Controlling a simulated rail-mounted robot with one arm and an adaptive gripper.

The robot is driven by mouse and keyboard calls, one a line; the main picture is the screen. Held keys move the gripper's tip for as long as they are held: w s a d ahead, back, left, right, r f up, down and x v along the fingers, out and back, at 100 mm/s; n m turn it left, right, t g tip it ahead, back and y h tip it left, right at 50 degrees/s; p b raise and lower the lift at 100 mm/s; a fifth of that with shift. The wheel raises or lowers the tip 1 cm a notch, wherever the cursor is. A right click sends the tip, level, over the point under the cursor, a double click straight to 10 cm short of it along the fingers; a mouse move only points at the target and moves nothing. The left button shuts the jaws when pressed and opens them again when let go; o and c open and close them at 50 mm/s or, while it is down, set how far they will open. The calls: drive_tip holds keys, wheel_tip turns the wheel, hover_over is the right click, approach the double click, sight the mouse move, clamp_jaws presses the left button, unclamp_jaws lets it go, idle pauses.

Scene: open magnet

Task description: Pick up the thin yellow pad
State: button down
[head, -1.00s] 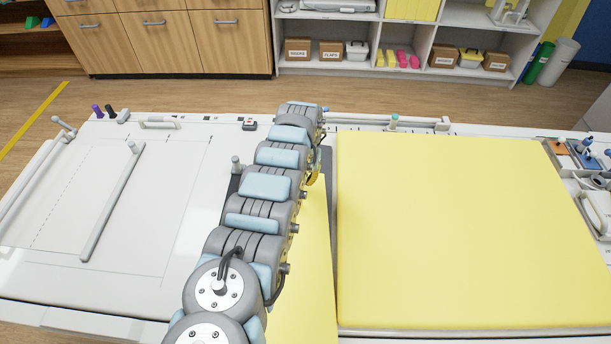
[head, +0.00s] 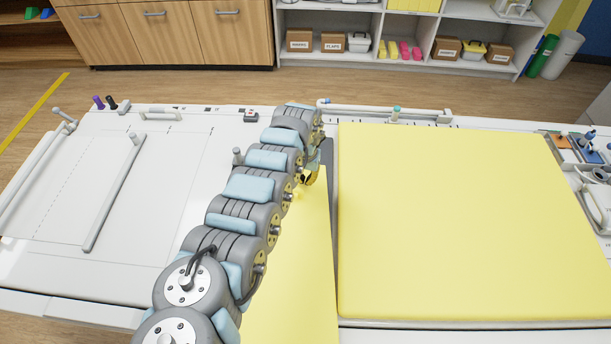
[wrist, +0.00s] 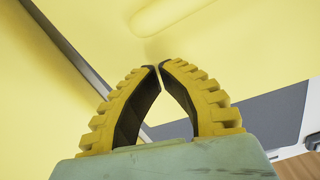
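A narrow yellow pad (head: 295,265) lies flat on a dark surface, partly hidden under my arm. A large, thicker yellow pad (head: 465,220) lies just to its right, with a dark gap between them. My gripper is mostly hidden behind my arm in the head view, near the far end of the narrow pad. The narrow pad (wrist: 235,55) fills the upper wrist view and shows a long rounded raised shape. I cannot tell whether the tips touch it.
A white table (head: 165,215) with a grey bar (head: 113,195) is at left. A rail (head: 385,112) runs along the far edge. Small tools and trays (head: 590,165) sit at the right. Shelves (head: 425,65) and wooden cabinets (head: 165,35) stand behind.

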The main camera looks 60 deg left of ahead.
drive_tip(key=shift+s+d, duration=0.7)
drive_tip(key=shift+d, duration=0.05)
drive_tip(key=shift+s+r+p, duration=0.1)
drive_tip(key=shift+p, duration=0.35)
